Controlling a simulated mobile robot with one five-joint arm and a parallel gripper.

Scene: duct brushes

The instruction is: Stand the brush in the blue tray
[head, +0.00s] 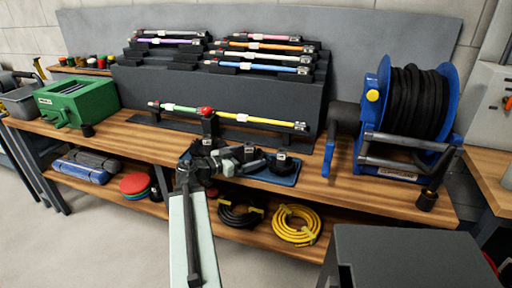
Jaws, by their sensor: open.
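The blue tray (287,180) lies on the wooden bench near its front edge, right of my gripper. A dark, short, round piece (281,160) stands upright in it; it looks like a brush head, but it is too small to be sure. My gripper (212,160) is open, at the bench's front edge, left of the tray. Dark parts of my arm's end overlap the tray's left side and hide some of it. Similar dark round pieces stand on the bench at the left (87,130) and at the right front corner (427,200).
A dark stepped rack (220,90) carries several coloured rods. A blue hose reel (385,110) stands right, a green box (75,101) left. A dark grey surface (405,258) is front right.

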